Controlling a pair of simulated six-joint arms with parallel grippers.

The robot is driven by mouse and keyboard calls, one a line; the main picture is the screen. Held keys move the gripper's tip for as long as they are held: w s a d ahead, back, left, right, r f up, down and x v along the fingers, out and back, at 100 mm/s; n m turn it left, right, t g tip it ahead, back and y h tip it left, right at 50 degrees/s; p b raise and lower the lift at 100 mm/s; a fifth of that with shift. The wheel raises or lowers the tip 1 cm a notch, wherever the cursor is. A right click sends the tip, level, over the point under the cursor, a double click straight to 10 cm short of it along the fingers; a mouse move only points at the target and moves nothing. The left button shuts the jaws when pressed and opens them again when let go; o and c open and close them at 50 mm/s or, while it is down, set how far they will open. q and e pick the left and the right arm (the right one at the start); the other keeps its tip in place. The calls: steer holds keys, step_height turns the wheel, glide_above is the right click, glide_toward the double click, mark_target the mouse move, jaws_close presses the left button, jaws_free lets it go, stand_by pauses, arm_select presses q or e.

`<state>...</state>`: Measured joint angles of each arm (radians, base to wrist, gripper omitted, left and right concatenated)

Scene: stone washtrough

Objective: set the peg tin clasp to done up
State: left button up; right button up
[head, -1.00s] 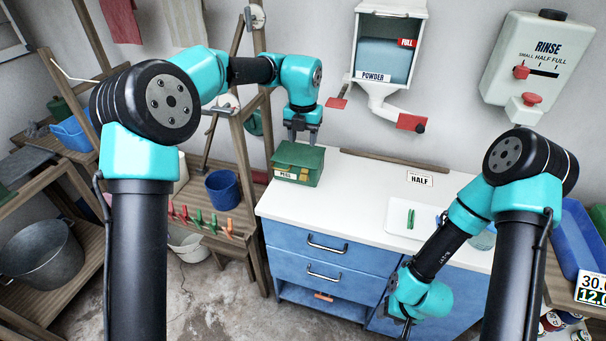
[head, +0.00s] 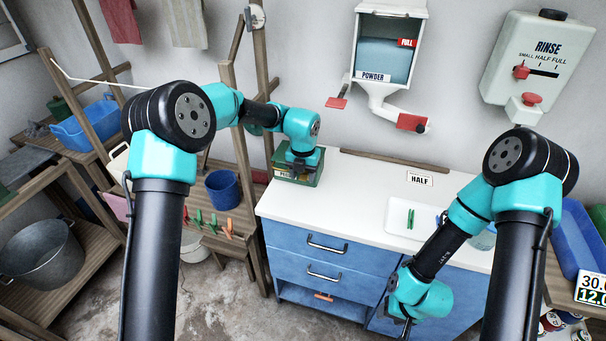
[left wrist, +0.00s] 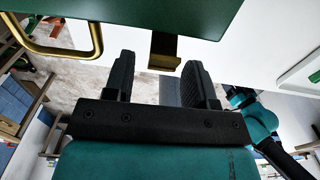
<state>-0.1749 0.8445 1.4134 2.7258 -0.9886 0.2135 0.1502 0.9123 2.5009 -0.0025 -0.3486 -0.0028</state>
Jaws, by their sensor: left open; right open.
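The green peg tin (head: 313,177) sits at the left end of the white counter, with a label on its front. In the left wrist view the tin (left wrist: 130,14) fills the top edge. A brass clasp (left wrist: 165,50) sticks out from it, ahead of and between my fingers and not touching them. I cannot tell whether the clasp is done up. My left gripper (left wrist: 160,80) is open and empty; in the head view the left gripper (head: 302,163) covers part of the tin. My right gripper (head: 406,326) is low before the blue cabinet, fingers barely visible.
A brass handle (left wrist: 72,50) is left of the clasp in the left wrist view. A white tray (head: 400,228) with a green peg stands on the counter (head: 350,195). The powder dispenser (head: 385,60) hangs above. The counter's middle is clear.

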arm_select(q)
steer(key=shift+c, duration=0.2)
steer(key=c, duration=0.9)
steer(key=shift+w+r+g, duration=0.2)
steer(key=shift+w+g, duration=0.15)
steer(key=shift+g, duration=0.35)
steer(key=o, duration=0.9)
steer(key=shift+o, duration=0.2)
steer(key=shift+d+r, duration=0.1)
steer(key=shift+r, duration=0.05)
step_height(320, 180, up, 17)
steer(key=w, duration=0.2)
steer(key=shift+d, duration=0.2)
